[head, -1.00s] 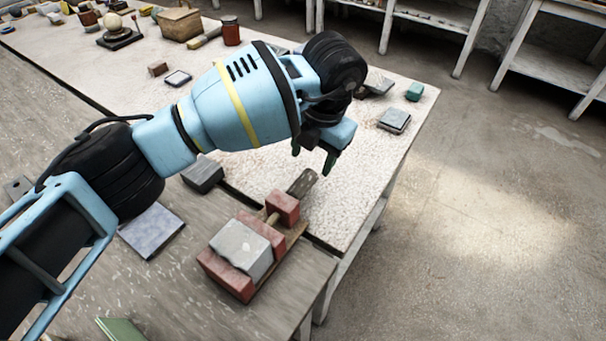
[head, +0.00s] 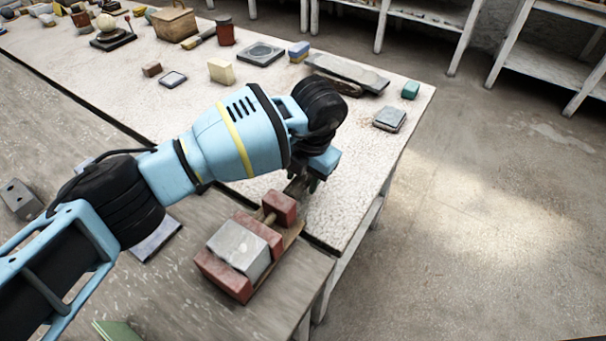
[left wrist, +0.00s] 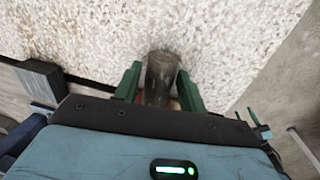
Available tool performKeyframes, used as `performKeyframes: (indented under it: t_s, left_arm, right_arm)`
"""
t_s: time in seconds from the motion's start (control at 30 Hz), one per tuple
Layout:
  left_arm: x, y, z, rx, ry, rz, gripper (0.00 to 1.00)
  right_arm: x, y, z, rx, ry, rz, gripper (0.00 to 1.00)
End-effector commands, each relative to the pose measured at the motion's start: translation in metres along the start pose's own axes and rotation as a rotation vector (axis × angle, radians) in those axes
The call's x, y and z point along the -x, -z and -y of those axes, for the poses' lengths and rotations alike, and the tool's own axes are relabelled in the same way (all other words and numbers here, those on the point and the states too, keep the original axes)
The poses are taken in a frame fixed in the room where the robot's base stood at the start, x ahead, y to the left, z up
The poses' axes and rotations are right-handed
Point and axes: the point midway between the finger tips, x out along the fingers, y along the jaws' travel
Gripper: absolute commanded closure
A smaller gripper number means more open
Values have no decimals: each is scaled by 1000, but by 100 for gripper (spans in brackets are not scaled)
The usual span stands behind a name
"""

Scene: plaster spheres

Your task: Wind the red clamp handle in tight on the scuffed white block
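A clamp with red wooden jaws (head: 258,236) lies near the table corner in the head view. The scuffed white block (head: 237,250), greyish with a pale patch, sits between its two near red pieces. A pale screw rod (head: 270,218) runs to a third red piece (head: 281,207). The clamp handle (left wrist: 161,78) looks dark grey-brown, not red. My left gripper (head: 306,183) is over the handle; in the left wrist view its green fingers stand on either side of it, apart, with narrow gaps. Its fingertips are largely hidden in the head view. My right gripper is out of view.
A flat grey slab (head: 346,72), a grey square block (head: 389,118) and a small green block (head: 410,90) lie beyond my arm. A cream block (head: 221,71) stands further left. The table's right edge is close to the clamp; open floor lies beyond.

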Motion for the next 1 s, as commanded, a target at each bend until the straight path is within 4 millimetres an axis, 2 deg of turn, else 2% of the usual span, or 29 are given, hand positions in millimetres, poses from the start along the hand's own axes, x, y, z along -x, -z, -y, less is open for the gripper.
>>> performKeyframes:
  t_s: [0.03, 0.23, 0.43, 0.8, 1.0]
  left_arm:
    - [0, 0, 0, 0, 0, 0, 66]
    - [0, 0, 0, 0, 0, 0, 91]
    - [2, 0, 1, -2, -49, 0, 91]
    - [0, -1, 6, -3, -334, -5, 91]
    - [-1, 0, 6, 0, -386, -5, 91]
  right_arm:
    - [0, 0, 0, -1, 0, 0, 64]
    - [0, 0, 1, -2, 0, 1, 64]
    - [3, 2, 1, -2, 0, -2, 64]
    - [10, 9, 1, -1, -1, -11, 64]
    - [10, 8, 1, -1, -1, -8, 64]
